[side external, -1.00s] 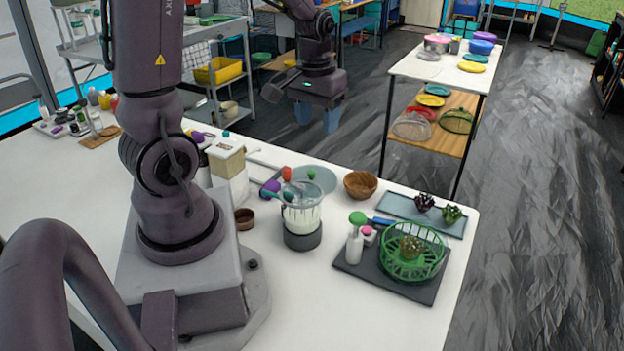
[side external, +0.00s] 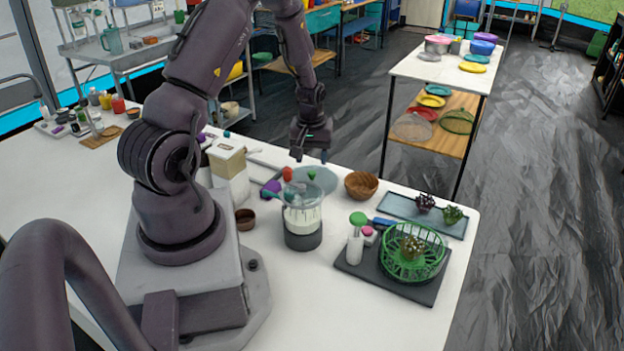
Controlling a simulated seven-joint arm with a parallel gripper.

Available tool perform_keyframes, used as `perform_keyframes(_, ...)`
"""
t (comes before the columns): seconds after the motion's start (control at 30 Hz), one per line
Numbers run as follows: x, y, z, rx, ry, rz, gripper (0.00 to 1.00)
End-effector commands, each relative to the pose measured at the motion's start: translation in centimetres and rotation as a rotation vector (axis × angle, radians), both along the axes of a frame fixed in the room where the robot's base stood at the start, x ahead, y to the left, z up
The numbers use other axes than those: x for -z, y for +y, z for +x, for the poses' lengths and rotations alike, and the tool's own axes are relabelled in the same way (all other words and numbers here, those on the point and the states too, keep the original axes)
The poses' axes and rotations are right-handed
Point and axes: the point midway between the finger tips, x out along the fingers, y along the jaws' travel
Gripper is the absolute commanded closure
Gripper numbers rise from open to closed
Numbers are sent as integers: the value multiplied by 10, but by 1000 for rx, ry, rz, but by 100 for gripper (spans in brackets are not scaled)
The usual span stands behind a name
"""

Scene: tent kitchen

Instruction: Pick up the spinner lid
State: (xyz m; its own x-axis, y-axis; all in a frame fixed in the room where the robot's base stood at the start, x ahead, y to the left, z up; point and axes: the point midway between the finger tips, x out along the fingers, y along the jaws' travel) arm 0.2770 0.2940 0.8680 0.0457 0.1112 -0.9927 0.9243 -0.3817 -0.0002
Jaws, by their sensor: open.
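A pale translucent round piece (side external: 322,180) lies on the white table behind a clear jug; it may be the spinner lid, but I cannot tell for certain. The jug hides its near part. A green openwork spinner basket (side external: 412,262) stands on a dark tray at the front right with a leafy plant inside. My gripper (side external: 310,158) points down with its fingers apart, empty, above the far side of the table, just behind and above the translucent piece. It appears apart from it.
The clear jug on a dark base (side external: 302,236) stands close in front of the translucent piece. A wooden bowl (side external: 361,185) is to its right, purple and red items to its left. A blue-grey tray (side external: 400,209) holds small plants. Bare table (side external: 330,310) lies at the front.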

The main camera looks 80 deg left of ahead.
Motion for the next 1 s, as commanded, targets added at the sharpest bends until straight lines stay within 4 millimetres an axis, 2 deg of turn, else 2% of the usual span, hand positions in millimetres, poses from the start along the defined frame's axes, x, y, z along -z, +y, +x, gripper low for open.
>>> perform_keyframes(0.4,50,5,2,0,0,-1,48)
perform_keyframes(0.67,53,5,2,1,-1,1,48)
perform_keyframes(0.77,53,5,2,1,0,0,67)
perform_keyframes(0.9,53,5,2,1,0,0,99)
perform_keyframes(1.0,53,5,2,1,0,0,100)
